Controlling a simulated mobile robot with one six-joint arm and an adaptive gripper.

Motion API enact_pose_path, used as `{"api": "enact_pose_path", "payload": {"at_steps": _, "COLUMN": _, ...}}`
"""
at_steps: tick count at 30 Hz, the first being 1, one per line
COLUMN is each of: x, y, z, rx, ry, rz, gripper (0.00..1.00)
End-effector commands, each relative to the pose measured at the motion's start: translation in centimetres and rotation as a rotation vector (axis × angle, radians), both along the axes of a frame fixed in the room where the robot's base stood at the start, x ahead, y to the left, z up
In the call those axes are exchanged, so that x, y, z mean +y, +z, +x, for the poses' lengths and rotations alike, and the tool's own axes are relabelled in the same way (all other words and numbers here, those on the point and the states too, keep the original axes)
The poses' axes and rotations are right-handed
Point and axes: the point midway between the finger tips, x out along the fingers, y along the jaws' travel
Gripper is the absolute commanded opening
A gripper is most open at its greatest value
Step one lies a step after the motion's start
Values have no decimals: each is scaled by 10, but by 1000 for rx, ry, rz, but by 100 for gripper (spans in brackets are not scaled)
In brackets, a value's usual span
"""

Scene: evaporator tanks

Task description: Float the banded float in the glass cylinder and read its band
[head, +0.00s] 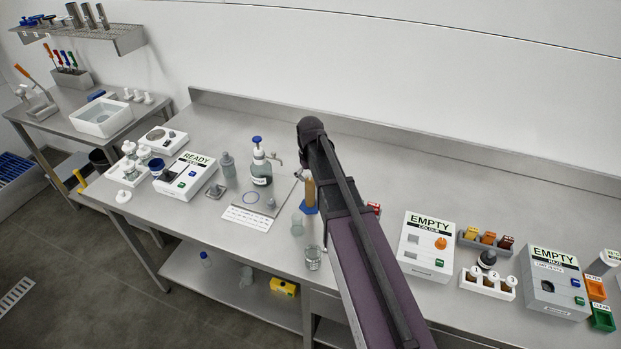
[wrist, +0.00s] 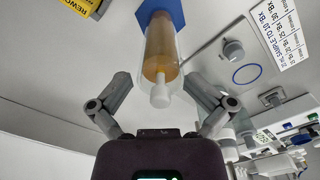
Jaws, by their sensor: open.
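The glass cylinder (head: 309,190) stands upright on a blue base on the bench, just left of my arm in the head view. It holds amber liquid. In the wrist view the cylinder (wrist: 160,52) and its blue base (wrist: 172,12) show ahead of my gripper. A pale, rounded piece (wrist: 160,93), which looks like the float, shows at the cylinder's near end; I cannot make out a band on it. My gripper (wrist: 158,80) is open, one finger on each side of the near end, with gaps to both.
A glass beaker (head: 313,258) and a cloudy cup (head: 297,224) stand in front of the cylinder. A pump bottle (head: 261,170) stands to its left, with a printed card (head: 246,218) in front. The EMPTY colour unit (head: 426,246) stands right of my arm.

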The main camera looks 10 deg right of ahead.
Motion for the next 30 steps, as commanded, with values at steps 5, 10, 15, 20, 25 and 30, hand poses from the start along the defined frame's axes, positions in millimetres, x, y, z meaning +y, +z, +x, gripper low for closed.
{"api": "enact_pose_path", "payload": {"at_steps": 5, "x": 0, "y": 6, "z": 0, "rx": 0, "ry": 0, "rz": 0, "gripper": 100}}
{"api": "enact_pose_path", "payload": {"at_steps": 10, "x": 0, "y": 16, "z": 0, "rx": 0, "ry": 0, "rz": 0, "gripper": 100}}
{"api": "enact_pose_path", "payload": {"at_steps": 15, "x": 0, "y": 30, "z": 0, "rx": 0, "ry": 0, "rz": 0, "gripper": 100}}
{"api": "enact_pose_path", "payload": {"at_steps": 20, "x": 0, "y": 44, "z": 0, "rx": 0, "ry": 0, "rz": 0, "gripper": 100}}
{"api": "enact_pose_path", "payload": {"at_steps": 25, "x": 0, "y": 58, "z": 0, "rx": 0, "ry": 0, "rz": 0, "gripper": 100}}
{"api": "enact_pose_path", "payload": {"at_steps": 30, "x": 0, "y": 72, "z": 0, "rx": 0, "ry": 0, "rz": 0, "gripper": 100}}
